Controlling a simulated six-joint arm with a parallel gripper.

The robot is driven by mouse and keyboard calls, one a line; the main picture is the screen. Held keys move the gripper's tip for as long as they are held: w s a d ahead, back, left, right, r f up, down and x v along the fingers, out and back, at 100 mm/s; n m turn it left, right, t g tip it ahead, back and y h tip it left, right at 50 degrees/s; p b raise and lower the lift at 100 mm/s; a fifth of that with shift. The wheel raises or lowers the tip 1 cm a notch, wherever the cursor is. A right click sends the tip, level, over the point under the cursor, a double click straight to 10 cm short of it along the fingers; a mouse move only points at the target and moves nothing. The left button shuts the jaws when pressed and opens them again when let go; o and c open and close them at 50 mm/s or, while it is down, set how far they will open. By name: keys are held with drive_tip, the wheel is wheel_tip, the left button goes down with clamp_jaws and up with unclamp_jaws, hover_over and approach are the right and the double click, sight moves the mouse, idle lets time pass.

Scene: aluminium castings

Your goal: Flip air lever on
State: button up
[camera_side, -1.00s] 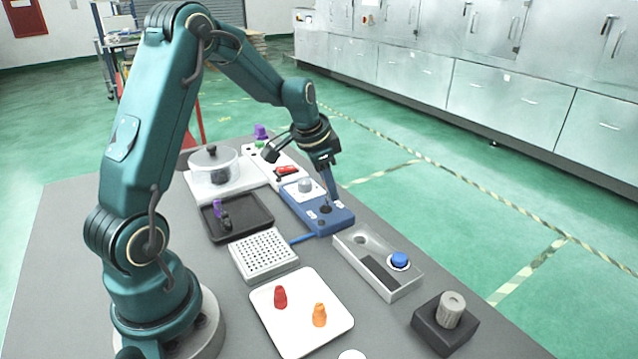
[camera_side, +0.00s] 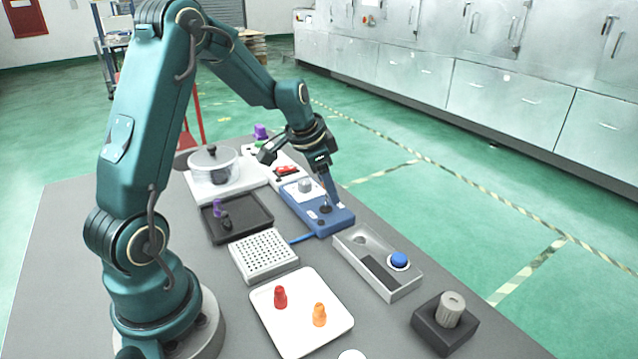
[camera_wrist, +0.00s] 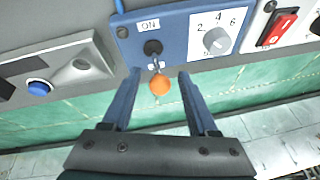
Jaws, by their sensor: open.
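The air lever (camera_wrist: 160,84) has an orange ball tip on a thin metal stem rising from a black base on a blue box (camera_wrist: 182,42). In the wrist view its tip shows below the base, on the side away from the ON label (camera_wrist: 150,25). A second label by the stem is partly hidden. My gripper (camera_wrist: 159,74) is open, with one finger on each side of the orange tip and visible gaps between. In the side view my gripper (camera_side: 332,194) is over the near end of the blue box (camera_side: 318,219), hiding the lever's tip.
A dial (camera_wrist: 216,40) with numbers sits beside the lever on the blue box. Beyond it is a panel with a red rocker switch (camera_wrist: 278,27). A grey tray with a blue button (camera_side: 399,260) stands nearer the camera. A white perforated block (camera_side: 264,257) lies to the left.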

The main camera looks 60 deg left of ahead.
drive_tip(key=shift+v, duration=2.4)
drive_tip(key=c, duration=0.7)
drive_tip(key=shift+d+r+n, duration=0.15)
drive_tip(key=shift+r+n, duration=0.2)
drive_tip(key=shift+n, duration=0.35)
clamp_jaws()
wheel_tip(320, 180, up, 6)
drive_tip(key=w+a+n, duration=0.1)
drive_tip(key=w+n, duration=0.2)
drive_tip(key=n, duration=0.1)
drive_tip(key=shift+t, duration=0.5)
drive_tip(key=shift+w+a+f, duration=0.1)
drive_tip(key=shift+f, duration=2.05)
drive_tip(key=shift+w+f, duration=0.15)
drive_tip(key=shift+f, duration=2)
